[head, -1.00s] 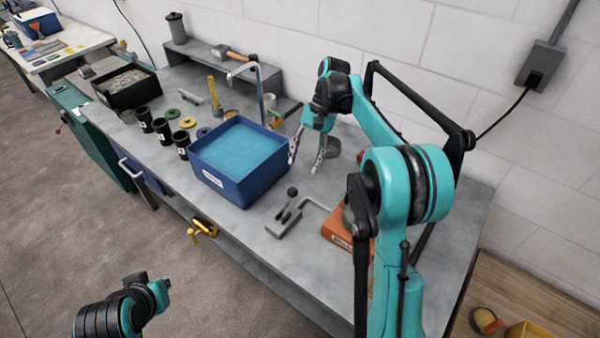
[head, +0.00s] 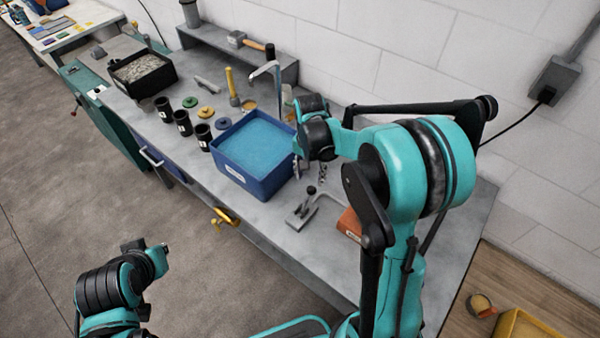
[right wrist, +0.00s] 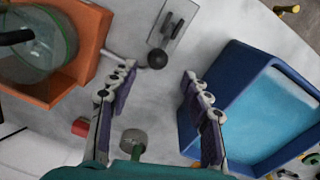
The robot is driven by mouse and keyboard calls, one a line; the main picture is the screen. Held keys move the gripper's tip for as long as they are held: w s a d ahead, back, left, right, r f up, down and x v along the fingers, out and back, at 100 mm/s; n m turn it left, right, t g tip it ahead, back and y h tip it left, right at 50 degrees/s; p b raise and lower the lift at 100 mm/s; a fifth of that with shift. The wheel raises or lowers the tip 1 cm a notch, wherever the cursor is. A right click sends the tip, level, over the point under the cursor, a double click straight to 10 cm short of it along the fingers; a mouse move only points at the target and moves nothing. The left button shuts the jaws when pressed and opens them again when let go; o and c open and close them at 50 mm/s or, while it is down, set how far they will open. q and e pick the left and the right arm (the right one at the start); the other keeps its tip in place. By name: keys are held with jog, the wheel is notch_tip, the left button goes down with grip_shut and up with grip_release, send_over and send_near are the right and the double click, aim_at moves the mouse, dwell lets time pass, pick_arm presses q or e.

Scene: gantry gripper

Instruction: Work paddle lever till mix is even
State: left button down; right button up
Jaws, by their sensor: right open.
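The paddle lever is a small grey base with a black ball knob (head: 311,190), standing on the bench in front of my right gripper (head: 309,172). In the right wrist view the knob (right wrist: 157,59) lies just beyond and between the spread fingertips of the right gripper (right wrist: 158,76), with no visible contact. The right gripper is open and empty. An orange-based unit (head: 349,223) is partly hidden by my right arm; the right wrist view shows a clear round bowl (right wrist: 45,55) in it. The mix inside is not clear to see. My left gripper cannot be made out.
A blue tub (head: 240,176) with light blue contents stands close left of the right gripper. Black cups (head: 183,122), a tray of grey pieces (head: 143,73) and a hammer (head: 252,44) lie farther back. The bench's front strip beside the lever is clear.

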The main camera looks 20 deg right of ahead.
aim_at(311, 187)
jog(key=shift+s+f, duration=0.2)
notch_tip(311, 187, down, 8)
jog(key=shift+s+d+r+b, duration=0.1)
jog(key=shift+d+r+b, duration=0.1)
jog(key=shift+b, duration=0.6)
grip_shut()
